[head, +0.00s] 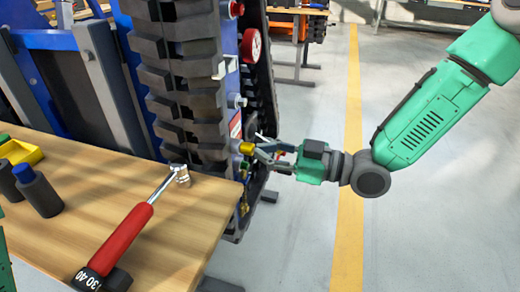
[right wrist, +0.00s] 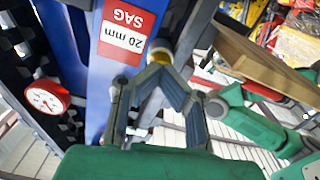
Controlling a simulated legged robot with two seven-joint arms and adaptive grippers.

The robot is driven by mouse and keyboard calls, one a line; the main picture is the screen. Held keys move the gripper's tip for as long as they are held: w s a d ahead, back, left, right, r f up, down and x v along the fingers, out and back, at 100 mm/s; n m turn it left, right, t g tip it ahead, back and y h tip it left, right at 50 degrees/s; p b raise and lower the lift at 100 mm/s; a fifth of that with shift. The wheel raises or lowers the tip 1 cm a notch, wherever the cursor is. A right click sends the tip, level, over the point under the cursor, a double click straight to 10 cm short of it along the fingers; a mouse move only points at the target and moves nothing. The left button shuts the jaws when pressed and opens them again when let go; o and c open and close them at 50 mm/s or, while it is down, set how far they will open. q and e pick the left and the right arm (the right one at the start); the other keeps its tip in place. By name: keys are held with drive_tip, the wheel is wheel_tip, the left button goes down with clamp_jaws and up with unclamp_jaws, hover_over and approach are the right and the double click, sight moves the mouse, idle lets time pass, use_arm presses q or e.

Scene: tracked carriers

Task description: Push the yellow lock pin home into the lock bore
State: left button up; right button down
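The yellow lock pin (head: 246,148) sticks out of the side of the blue tracked carrier (head: 229,75), just beyond the table's right corner. My right gripper (head: 257,147) is at the pin's outer end, its fingers pointing left at it. In the right wrist view its fingertips (right wrist: 156,72) come together and look shut. I cannot tell whether they touch the pin. The lock bore is hidden. My left gripper is not in view.
A wooden table (head: 175,225) fills the lower left and holds a red-handled tool (head: 123,238), dark cylinders (head: 37,189) and a yellow tray (head: 20,152). The black track (head: 185,70) stands behind it. A red-rimmed gauge (head: 251,46) is above the pin. Floor to the right is clear.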

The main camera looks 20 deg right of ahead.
drive_tip(key=v, duration=1.3)
drive_tip(key=shift+s+d, duration=0.2)
